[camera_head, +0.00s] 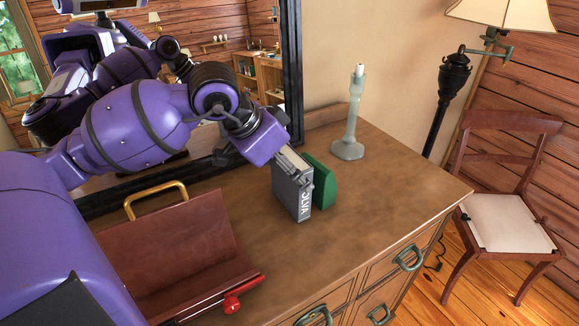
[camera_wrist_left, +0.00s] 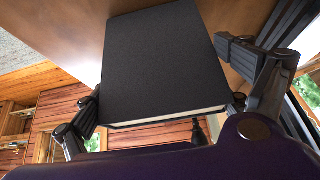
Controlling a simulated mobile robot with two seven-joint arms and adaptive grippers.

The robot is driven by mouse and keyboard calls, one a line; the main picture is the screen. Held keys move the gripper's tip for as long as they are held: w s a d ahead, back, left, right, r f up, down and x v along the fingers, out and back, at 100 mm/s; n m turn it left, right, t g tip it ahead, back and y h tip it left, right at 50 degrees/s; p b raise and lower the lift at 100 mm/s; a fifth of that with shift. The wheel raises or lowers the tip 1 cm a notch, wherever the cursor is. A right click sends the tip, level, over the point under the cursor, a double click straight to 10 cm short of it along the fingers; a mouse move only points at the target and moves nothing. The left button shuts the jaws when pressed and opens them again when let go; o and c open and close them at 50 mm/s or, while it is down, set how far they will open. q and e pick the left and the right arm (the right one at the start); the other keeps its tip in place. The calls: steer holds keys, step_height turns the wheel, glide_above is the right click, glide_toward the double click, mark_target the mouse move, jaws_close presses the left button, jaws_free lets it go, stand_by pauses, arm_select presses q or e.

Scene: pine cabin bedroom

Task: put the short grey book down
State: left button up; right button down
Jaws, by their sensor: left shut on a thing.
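The short grey book (camera_head: 291,190) stands upright on or just above the dresser top (camera_head: 390,190), its spine with pale letters facing the front right. I cannot tell whether its bottom edge touches the wood. My left gripper (camera_head: 294,176) comes down from above and is shut on the book's upper part. In the left wrist view the book (camera_wrist_left: 165,60) shows as a dark cover between the two fingers (camera_wrist_left: 165,108). A green block-like bookend (camera_head: 324,184) stands close beside the book on its right. My right gripper is not in view.
A pale candlestick (camera_head: 350,125) stands behind on the right. A mirror (camera_head: 230,50) backs the dresser. The dresser's right part is clear.

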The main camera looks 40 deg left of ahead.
arm_select(q)
steer(key=shift+f, duration=0.15)
steer(key=o, duration=1.1)
steer(key=v, duration=1.2)
steer(key=shift+p, duration=0.4)
